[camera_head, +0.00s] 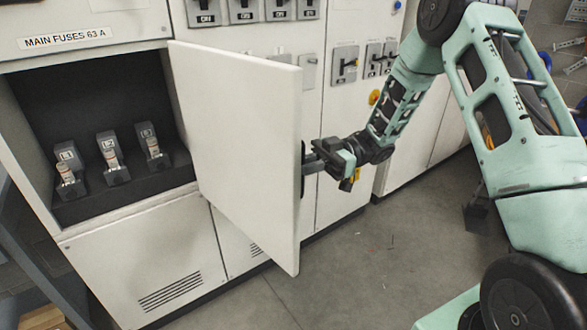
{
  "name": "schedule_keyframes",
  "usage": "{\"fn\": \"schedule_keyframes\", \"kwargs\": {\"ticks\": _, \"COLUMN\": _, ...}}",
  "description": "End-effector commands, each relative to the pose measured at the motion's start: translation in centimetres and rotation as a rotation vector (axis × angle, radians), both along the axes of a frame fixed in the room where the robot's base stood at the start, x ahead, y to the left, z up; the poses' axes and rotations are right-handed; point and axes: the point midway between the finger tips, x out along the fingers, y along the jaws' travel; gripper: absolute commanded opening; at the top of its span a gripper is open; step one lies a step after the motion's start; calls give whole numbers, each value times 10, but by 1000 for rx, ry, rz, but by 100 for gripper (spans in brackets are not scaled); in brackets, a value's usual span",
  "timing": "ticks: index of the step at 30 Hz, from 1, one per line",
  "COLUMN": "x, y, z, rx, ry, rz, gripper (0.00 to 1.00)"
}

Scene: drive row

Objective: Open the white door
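The white door (240,150) stands swung far out from the cabinet, hinged on the right side of a dark compartment (115,120). Its broad white panel faces left and its free edge points toward me. My gripper (312,160) is at the door's far side, close to the free edge, by a dark handle part (302,160). The door edge hides most of the handle, so I cannot tell whether the fingers are around it or beside it, or whether they are closed.
Several fuses (112,157) stand inside the open compartment under the label "MAIN FUSES 63 A" (65,40). Switches (345,65) line the cabinet front behind my arm.

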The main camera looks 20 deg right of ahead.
Motion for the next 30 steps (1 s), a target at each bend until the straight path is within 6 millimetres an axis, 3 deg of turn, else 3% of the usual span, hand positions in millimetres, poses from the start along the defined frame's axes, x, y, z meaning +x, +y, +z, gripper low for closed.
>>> {"fn": "schedule_keyframes", "kwargs": {"ticks": 19, "x": 9, "y": -10, "z": 0, "rx": 0, "ry": 0, "rz": -2, "gripper": 0}}
{"fn": "schedule_keyframes", "kwargs": {"ticks": 20, "x": 9, "y": -10, "z": 0, "rx": 0, "ry": 0, "rz": -2, "gripper": 19}}
{"fn": "schedule_keyframes", "kwargs": {"ticks": 21, "x": 9, "y": -10, "z": 0, "rx": 0, "ry": 0, "rz": -2, "gripper": 30}}
{"fn": "schedule_keyframes", "kwargs": {"ticks": 22, "x": 9, "y": -10, "z": 0, "rx": 0, "ry": 0, "rz": -2, "gripper": 35}}
{"fn": "schedule_keyframes", "kwargs": {"ticks": 30, "x": 9, "y": -10, "z": 0, "rx": 0, "ry": 0, "rz": -2, "gripper": 35}}
